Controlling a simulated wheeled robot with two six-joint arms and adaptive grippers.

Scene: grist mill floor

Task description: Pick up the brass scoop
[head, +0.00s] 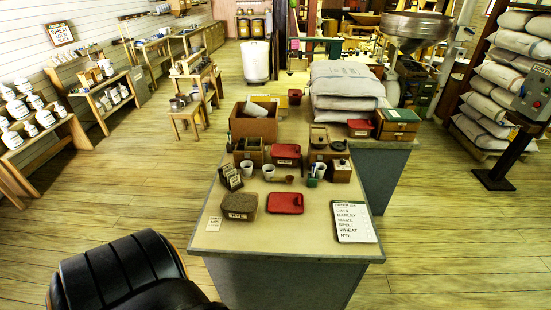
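I cannot make out a brass scoop for certain in the head view. The long counter (290,226) in front of me bears wooden boxes, cups and lidded tins. A small brown object (289,179) sits between the white cups, too small to identify. Some boxes, such as the dark wooden box (249,151) and the box at the right (340,171), hold things that I cannot tell apart. Neither of my grippers shows in this view.
A tin labelled RYE (239,206), a red lid (285,203) and an order board (353,222) lie near the counter's front. White sacks (345,88) are stacked farther back. Shelves (107,95) line the left wall. The wooden floor (130,190) left of the counter is largely clear.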

